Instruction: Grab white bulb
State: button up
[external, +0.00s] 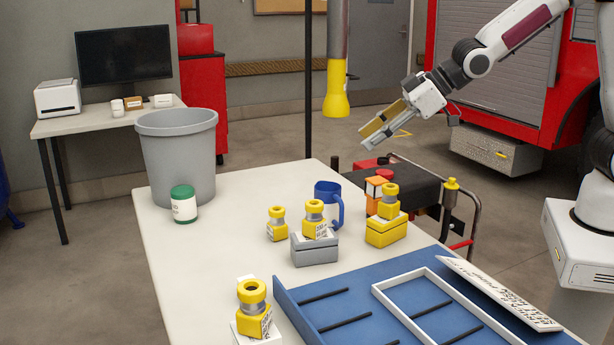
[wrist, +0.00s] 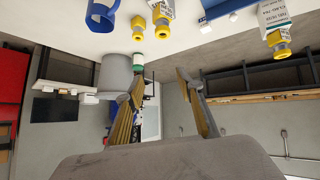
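I cannot clearly make out a white bulb in either view. A white block (external: 258,327) sits under the front yellow-necked fitting (external: 252,292), and a small white piece shows behind that fitting, too hidden to name. In the wrist view, small white pieces (wrist: 206,28) show by a blue part at the top. My gripper (external: 364,141) is raised in the air beyond the table's far right side, pointing down to the left. Its two fingers stand apart with nothing between them, as the wrist view (wrist: 160,77) also shows.
The white table (external: 180,262) holds a green-lidded jar (external: 184,204), a blue mug (external: 327,193), a grey block (external: 314,250), a yellow block (external: 386,231) and a blue tray (external: 350,300) with a white frame. A grey bin (external: 178,150) stands behind. The table's left part is mostly clear.

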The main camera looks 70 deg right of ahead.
jog(key=w+a+f+n+y, duration=0.2)
jog(key=w+a+f+y, duration=0.1)
jog(key=w+a+f, duration=0.65)
jog(key=a+f+n+y, duration=0.1)
jog(key=a+f, duration=0.3)
jog(key=s+a+f+n+y, duration=0.1)
jog(key=a+f, duration=0.4)
jog(key=s+a+f+y, duration=0.1)
jog(key=a+f+y, duration=0.1)
jog(key=a+f, duration=0.3)
jog(key=shift+s+a+n+g, duration=0.1)
jog(key=shift+a+n+g, duration=0.05)
jog(key=shift+n+g, duration=0.2)
jog(key=shift+r, duration=0.1)
jog(key=shift+x, duration=1.3)
jog(key=shift+x, duration=2.65)
